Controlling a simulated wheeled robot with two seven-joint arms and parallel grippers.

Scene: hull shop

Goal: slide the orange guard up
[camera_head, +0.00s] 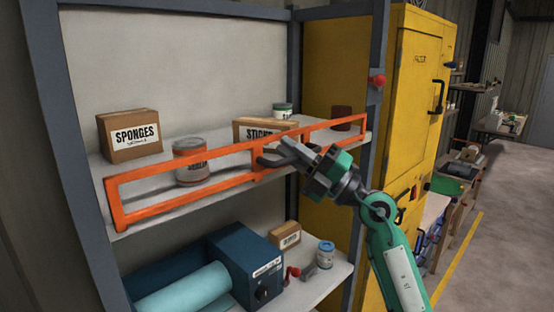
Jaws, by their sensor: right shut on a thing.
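The orange guard (205,164) is a long open frame along the front edge of the upper shelf (155,210). It stands in front of the things on that shelf. My right gripper (268,160) reaches in from the right and is shut on the guard near its middle upright. Its dark fingers hide a small part of the guard there. My left gripper does not show.
Behind the guard stand a SPONGES box (131,134), a can (190,162), another box (262,130) and a dark red item (341,119). A blue machine (236,258) and a teal roll (183,290) lie below. A yellow cabinet (413,75) stands to the right.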

